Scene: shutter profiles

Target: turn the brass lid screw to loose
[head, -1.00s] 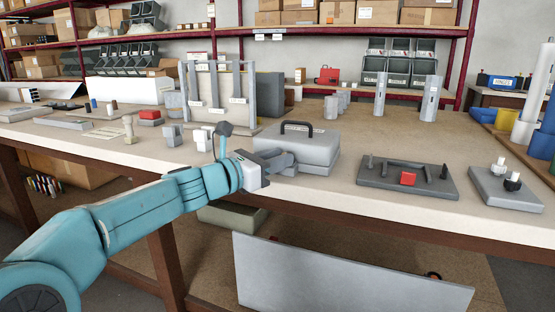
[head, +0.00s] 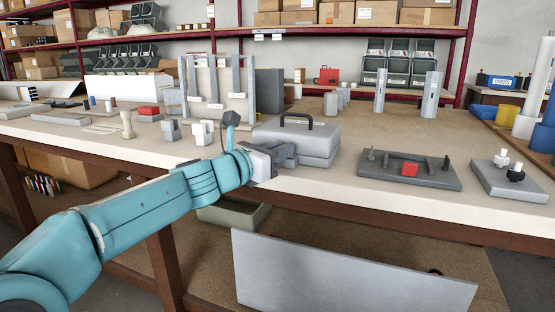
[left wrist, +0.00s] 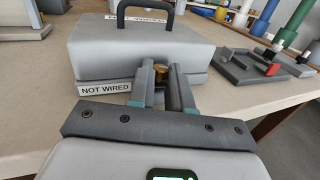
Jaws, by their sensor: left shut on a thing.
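The grey box (head: 320,143) with a dark handle stands near the front edge of the workbench. It also fills the upper middle of the left wrist view (left wrist: 120,50), with a "NOT WIRED" label on its front. The brass lid screw (left wrist: 160,70) shows between the finger ends, at the box's front face. My left gripper (left wrist: 161,80) is shut on the brass screw, its fingers pointing at the box front. In the head view my left gripper (head: 286,152) is at the box's left front and hides the screw. My right gripper is not in view.
A dark tray with a red block (head: 410,170) lies right of the box, and a grey plate with two knobs (head: 510,178) lies beyond it. A rack (head: 218,90) stands behind. Bench surface between box and tray is clear.

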